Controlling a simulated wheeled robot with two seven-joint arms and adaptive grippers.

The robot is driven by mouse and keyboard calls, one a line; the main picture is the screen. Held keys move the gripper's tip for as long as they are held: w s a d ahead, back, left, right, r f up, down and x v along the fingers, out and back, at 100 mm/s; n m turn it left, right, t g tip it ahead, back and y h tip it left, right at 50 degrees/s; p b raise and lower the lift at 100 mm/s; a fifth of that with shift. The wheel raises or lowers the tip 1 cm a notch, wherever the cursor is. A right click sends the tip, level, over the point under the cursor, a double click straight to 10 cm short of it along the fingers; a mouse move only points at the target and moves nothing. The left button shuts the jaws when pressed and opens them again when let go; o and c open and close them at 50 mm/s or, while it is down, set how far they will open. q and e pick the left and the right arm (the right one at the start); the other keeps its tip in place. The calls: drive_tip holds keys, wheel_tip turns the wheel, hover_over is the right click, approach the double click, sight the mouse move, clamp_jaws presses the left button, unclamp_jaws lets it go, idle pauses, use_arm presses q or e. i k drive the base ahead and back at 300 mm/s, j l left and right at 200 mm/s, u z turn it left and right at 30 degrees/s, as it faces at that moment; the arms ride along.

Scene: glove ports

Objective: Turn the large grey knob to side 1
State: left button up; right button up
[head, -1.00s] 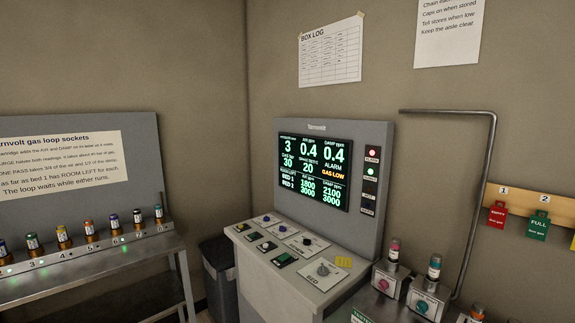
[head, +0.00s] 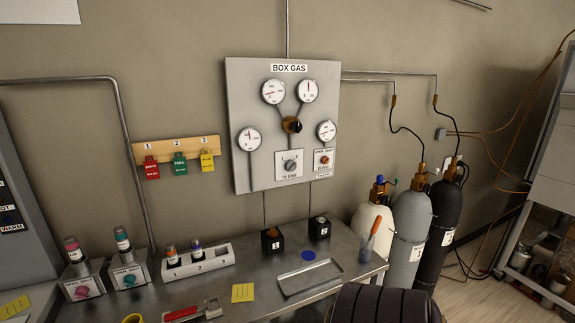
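A grey knob (head: 290,165) sits on a white plate low on the grey BOX GAS panel (head: 240,100) on the wall. Small lettering is under the knob; I cannot read its pointer setting with certainty. An orange-brown knob (head: 324,160) sits on a smaller plate to its right. A black and brass regulator knob (head: 291,125) is above, among several round gauges. Neither of my grippers shows in the head view.
A metal bench (head: 250,282) runs below the panel, with a shallow tray (head: 310,278), a cartridge holder (head: 198,262) and a yellow note (head: 243,292). Gas cylinders (head: 409,235) stand at the right. Coloured tags (head: 180,165) hang at left.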

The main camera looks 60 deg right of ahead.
sight(290, 165)
drive_tip(key=z, duration=2.05)
drive_tip(key=l+z, duration=0.35)
